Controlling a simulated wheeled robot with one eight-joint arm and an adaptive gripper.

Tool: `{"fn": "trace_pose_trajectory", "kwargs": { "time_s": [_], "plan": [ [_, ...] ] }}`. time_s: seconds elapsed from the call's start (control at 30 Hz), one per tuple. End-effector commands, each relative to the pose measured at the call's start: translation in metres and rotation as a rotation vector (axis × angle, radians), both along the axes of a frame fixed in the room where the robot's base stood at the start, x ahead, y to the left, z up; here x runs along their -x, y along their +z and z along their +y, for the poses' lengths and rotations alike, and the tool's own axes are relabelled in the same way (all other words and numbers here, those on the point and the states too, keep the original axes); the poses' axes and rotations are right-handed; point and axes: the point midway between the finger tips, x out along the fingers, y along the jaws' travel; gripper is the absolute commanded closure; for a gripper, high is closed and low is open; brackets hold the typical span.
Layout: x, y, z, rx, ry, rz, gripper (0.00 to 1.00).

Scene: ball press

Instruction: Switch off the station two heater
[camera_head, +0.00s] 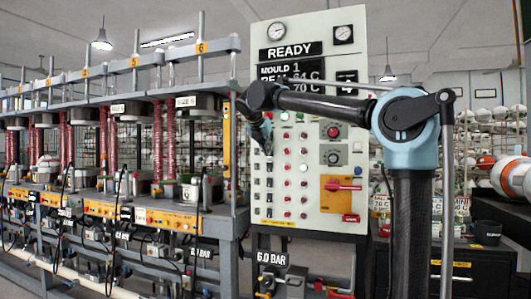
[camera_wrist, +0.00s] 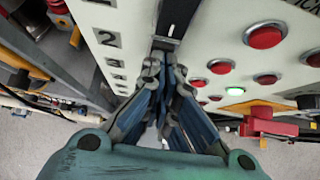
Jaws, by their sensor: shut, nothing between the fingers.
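The pale control panel (camera_head: 318,215) stands behind my arm, with a column of small dark switches (camera_head: 270,183) on its left part. In the wrist view a black switch (camera_wrist: 172,20) with a white mark shows just beyond my fingertips, above and right of the label 2 (camera_wrist: 107,39). My gripper (camera_wrist: 163,62) is shut and empty, with its tips close to the lower end of that switch; I cannot tell whether they touch. Lower switches are hidden behind the fingers. In the head view my gripper (camera_head: 267,150) is in front of the upper switch column.
Red buttons (camera_wrist: 264,37) and one lit green button (camera_wrist: 235,91) are right of the switches. A red handle (camera_head: 343,185) sits on an orange plate. The press bench (camera_head: 160,216) is close at the left. A dark cabinet (camera_head: 480,270) stands right.

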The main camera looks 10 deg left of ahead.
Motion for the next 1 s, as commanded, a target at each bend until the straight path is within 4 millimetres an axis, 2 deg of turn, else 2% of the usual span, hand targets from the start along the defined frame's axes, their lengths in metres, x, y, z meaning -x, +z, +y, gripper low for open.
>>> {"fn": "trace_pose_trajectory", "kwargs": {
  "time_s": [0.4, 0.73, 0.87, 1.0],
  "plan": [
    [0.0, 0.014, 0.001, 0.0, 0.0, 0.0, 1.0],
    [0.001, 0.015, 0.002, 0.0, 0.001, 0.0, 1.0],
    [0.006, 0.016, 0.002, 0.0, 0.001, 0.0, 1.0],
    [0.02, 0.018, 0.005, 0.0, 0.001, 0.0, 1.0]
  ]
}}
